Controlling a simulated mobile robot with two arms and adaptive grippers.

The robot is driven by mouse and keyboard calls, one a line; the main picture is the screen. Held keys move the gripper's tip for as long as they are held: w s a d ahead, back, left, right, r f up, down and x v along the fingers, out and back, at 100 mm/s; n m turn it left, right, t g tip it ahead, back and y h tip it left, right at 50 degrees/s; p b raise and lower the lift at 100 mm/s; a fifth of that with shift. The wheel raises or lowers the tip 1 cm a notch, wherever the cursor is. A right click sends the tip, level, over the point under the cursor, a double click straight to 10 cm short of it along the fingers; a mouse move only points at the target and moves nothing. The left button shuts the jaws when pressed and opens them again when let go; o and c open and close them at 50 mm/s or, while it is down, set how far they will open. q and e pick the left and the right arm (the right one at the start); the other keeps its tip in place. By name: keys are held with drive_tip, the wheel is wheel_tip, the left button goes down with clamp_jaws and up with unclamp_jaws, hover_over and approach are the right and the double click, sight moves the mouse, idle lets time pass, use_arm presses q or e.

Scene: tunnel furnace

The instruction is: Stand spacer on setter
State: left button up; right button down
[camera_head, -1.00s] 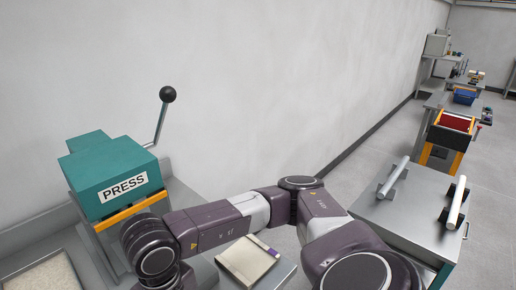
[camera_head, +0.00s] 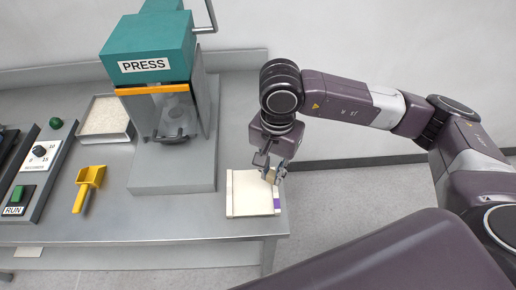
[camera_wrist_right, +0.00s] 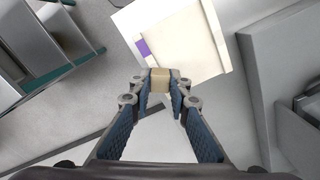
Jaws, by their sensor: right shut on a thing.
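The setter (camera_head: 250,196) is a flat cream plate with a raised strip along each side and a purple mark at its right edge. It lies near the right end of the bench. It also shows in the right wrist view (camera_wrist_right: 184,42). My right gripper (camera_head: 272,177) is at the setter's right back corner, pointing down. In the right wrist view my right gripper (camera_wrist_right: 161,84) is shut on a small tan block, the spacer (camera_wrist_right: 160,76). The spacer appears over or beside the setter's edge; its height above it is unclear. My left gripper is not in view.
A teal press (camera_head: 150,50) with a lever stands behind and left of the setter. A tray of pale powder (camera_head: 105,116), a yellow scoop (camera_head: 88,186) and a control panel (camera_head: 35,165) lie further left. The bench's right edge is close to the setter.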

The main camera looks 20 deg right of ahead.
drive_tip(key=w+a+m, duration=0.1)
drive_tip(key=m, duration=0.3)
drive_tip(key=w+a+m, duration=0.1)
drive_tip(key=w+m, duration=0.1)
drive_tip(key=m, duration=0.2)
drive_tip(key=w+a+m, duration=0.1)
drive_tip(key=w+m, duration=0.1)
drive_tip(key=m, duration=0.1)
drive_tip(key=shift+w+a+f+m+p, duration=0.15)
drive_tip(key=shift+w+a+m+p, duration=0.15)
drive_tip(key=shift+a+m, duration=0.1)
drive_tip(key=shift+d+f+b, duration=0.1)
drive_tip(key=shift+f+b, duration=0.45)
drive_tip(key=shift+f, duration=1)
use_arm(q)
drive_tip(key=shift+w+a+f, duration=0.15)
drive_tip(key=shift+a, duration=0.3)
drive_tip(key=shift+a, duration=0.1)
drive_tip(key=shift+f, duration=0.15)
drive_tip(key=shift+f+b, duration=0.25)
drive_tip(key=shift+b, duration=0.1)
